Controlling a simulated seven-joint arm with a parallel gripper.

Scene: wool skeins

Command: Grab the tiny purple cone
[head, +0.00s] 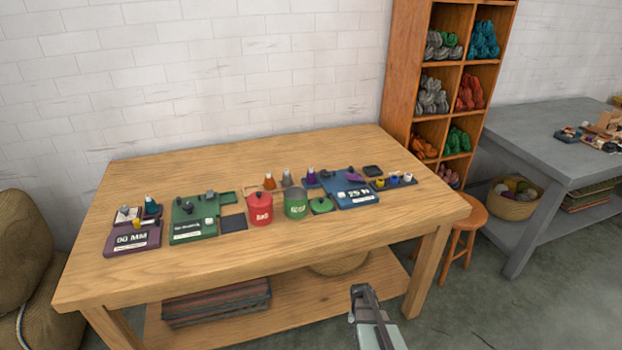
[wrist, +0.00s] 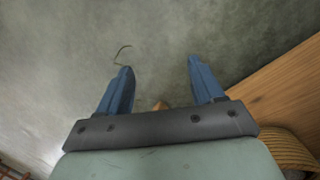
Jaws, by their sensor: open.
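A tiny purple cone (head: 311,177) with a pale tip appears to stand on the wooden table, just left of the blue board. It is small in the head view, so its base is hard to make out. My gripper (head: 362,291) is in front of the table's near edge, well away from the cone. In the wrist view my gripper (wrist: 160,66) has its two blue fingers spread apart with nothing between them. The cone does not show in the wrist view.
An orange cone (head: 269,181) and a grey cone (head: 287,178) stand left of the purple one. A red canister (head: 259,208) and a green canister (head: 295,204) stand in front. The blue board (head: 347,187) is to the right. The wooden table (head: 330,240) is bare along its front.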

